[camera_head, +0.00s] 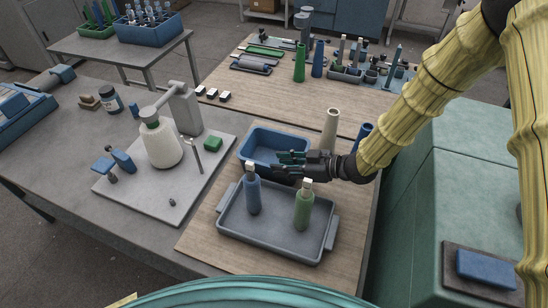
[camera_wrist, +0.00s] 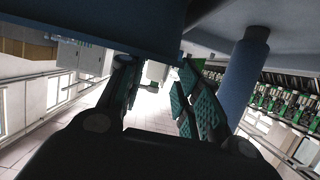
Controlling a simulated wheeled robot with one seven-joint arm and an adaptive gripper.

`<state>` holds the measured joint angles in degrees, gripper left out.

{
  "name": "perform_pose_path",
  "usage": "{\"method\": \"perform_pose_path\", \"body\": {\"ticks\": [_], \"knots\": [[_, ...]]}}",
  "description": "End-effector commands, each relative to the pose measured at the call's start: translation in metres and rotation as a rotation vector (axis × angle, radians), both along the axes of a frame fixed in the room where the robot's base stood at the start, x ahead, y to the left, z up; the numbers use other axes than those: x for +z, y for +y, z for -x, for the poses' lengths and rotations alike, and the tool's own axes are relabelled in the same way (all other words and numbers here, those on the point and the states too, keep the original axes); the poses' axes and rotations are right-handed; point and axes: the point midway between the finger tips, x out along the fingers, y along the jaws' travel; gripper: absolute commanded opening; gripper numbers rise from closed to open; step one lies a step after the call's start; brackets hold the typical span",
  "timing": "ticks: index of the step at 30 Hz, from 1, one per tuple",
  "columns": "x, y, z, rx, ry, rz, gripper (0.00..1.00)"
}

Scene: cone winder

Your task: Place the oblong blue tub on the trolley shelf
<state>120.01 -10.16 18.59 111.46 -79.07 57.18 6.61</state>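The oblong blue tub (camera_head: 262,137) stands on the wooden worktop, just behind the grey tray. My gripper (camera_head: 282,161) is at the tub's near right side, in front of part of it in the head view. Its two fingers are apart, and I see nothing held between them in the wrist view (camera_wrist: 155,77). A dark blue surface crosses the top of the wrist view, but I cannot tell for certain that it is the tub. Whether a finger touches the tub cannot be told. I cannot identify the trolley shelf with certainty.
The grey tray (camera_head: 270,237) holds a blue bobbin (camera_head: 252,192) and a green bobbin (camera_head: 303,208). A beige cone (camera_head: 330,130) stands behind my gripper. A white yarn cone (camera_head: 161,145) stands left. A grey table (camera_head: 125,47) at upper left bears a blue crate (camera_head: 148,33).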

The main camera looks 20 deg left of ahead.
Motion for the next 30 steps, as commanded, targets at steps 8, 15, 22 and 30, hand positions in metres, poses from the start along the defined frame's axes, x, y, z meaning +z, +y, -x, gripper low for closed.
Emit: {"method": "perform_pose_path", "body": {"ticks": [8, 15, 22, 30], "knots": [[-0.010, 0.025, 0.002, 0.001, 0.003, -0.002, 0.33], [-0.019, 0.044, 0.002, -0.001, 0.000, 0.000, 0.33], [-0.019, 0.044, 0.002, 0.000, 0.000, 0.000, 0.23], [-0.019, 0.044, 0.002, -0.001, 0.001, 0.000, 0.00]]}}
